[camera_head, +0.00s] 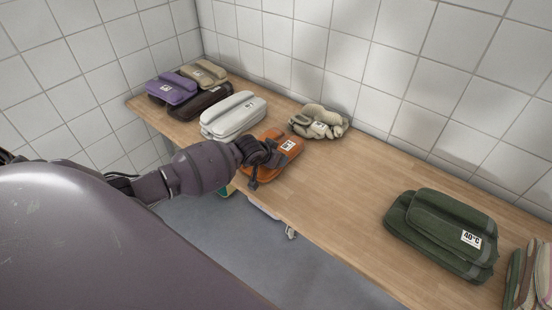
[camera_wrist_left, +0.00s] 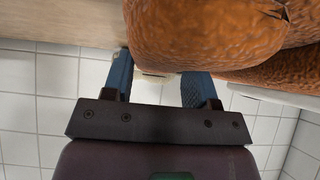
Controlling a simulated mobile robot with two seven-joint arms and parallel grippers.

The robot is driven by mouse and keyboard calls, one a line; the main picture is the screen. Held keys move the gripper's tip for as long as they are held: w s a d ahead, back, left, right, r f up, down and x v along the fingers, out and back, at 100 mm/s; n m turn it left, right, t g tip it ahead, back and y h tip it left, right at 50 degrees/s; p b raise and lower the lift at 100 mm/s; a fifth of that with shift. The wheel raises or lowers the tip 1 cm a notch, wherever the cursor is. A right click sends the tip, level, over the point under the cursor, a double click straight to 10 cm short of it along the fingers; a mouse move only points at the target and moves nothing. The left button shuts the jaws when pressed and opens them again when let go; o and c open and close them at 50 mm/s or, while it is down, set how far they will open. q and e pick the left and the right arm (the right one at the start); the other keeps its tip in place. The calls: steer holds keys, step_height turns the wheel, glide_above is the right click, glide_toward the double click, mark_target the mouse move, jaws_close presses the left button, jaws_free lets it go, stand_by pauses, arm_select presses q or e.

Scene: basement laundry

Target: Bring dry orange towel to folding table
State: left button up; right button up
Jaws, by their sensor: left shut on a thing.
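The orange towel (camera_head: 289,143), folded and bearing a white tag, is at the wooden table's front edge, between a white towel and a beige bundle. My left gripper (camera_head: 262,156) reaches in from the left and is shut on the near side of the orange towel. In the left wrist view the orange towel (camera_wrist_left: 205,35) fills the top, and the fingers of my left gripper (camera_wrist_left: 160,82) meet its edge, their tips partly hidden. The towel appears to rest on or just above the tabletop (camera_head: 335,205). My right gripper is not in view.
The white towel (camera_head: 233,115) is close on the left, with purple (camera_head: 172,88), dark brown (camera_head: 200,103) and tan (camera_head: 204,72) bundles beyond. The beige bundle (camera_head: 320,122) lies behind right. A tiled wall backs the table.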

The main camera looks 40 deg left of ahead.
arm_select(q)
steer(key=shift+f, duration=0.4)
steer(key=shift+r, duration=0.1)
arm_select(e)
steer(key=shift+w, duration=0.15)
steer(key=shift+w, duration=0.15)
arm_select(q)
steer(key=o, duration=1.1)
steer(key=shift+o, duration=0.2)
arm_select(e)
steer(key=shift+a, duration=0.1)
